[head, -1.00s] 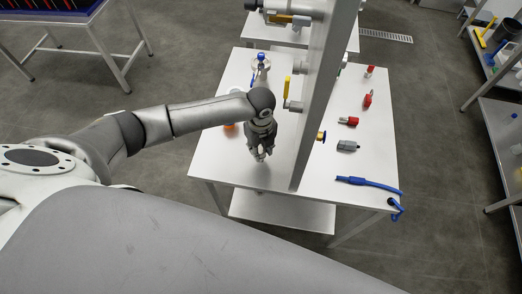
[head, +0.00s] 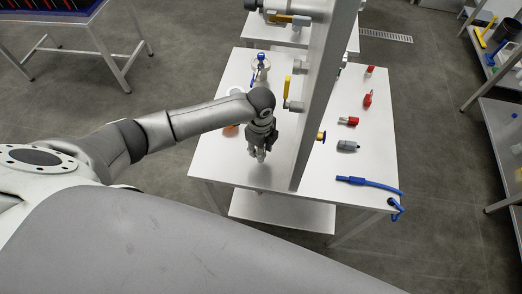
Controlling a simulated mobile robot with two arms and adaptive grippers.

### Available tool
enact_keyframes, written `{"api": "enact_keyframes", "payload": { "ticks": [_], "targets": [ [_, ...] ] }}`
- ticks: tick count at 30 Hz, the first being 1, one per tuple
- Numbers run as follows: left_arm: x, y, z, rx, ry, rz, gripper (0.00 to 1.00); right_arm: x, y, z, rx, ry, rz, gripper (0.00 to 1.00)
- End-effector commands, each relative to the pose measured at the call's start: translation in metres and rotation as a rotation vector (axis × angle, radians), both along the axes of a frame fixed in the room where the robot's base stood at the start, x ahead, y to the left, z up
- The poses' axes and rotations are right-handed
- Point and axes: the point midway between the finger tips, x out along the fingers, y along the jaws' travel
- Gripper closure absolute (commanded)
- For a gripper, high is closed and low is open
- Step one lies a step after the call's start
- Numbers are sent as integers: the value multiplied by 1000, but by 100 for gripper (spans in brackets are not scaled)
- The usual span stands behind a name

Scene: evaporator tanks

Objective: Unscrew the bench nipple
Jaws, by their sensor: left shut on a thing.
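My left gripper (head: 258,155) points down over the front part of the white bench (head: 222,165), left of the upright panel. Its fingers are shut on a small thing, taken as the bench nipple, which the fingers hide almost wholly. I cannot tell its shape or how it sits. My right gripper is not in view.
The upright panel (head: 325,90) stands just right of my gripper and carries a yellow-handled valve (head: 287,88). An orange item (head: 230,130) lies partly under my arm. Right of the panel are red fittings (head: 348,121), a grey connector (head: 347,146) and a blue hose tool (head: 368,184).

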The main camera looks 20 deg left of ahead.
Motion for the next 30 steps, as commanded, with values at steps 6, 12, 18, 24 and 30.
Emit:
{"api": "enact_keyframes", "payload": {
  "ticks": [6,12,18,24,30],
  "targets": [
    [-1,1,-1,1,3,118,100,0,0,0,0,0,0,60],
    [-1,1,-1,4,2,351,100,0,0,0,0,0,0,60],
    [-1,1,-1,3,2,451,100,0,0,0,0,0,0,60],
    [-1,1,-1,4,2,451,100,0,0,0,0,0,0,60],
    [-1,1,-1,4,2,547,100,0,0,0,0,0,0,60]
  ]
}}
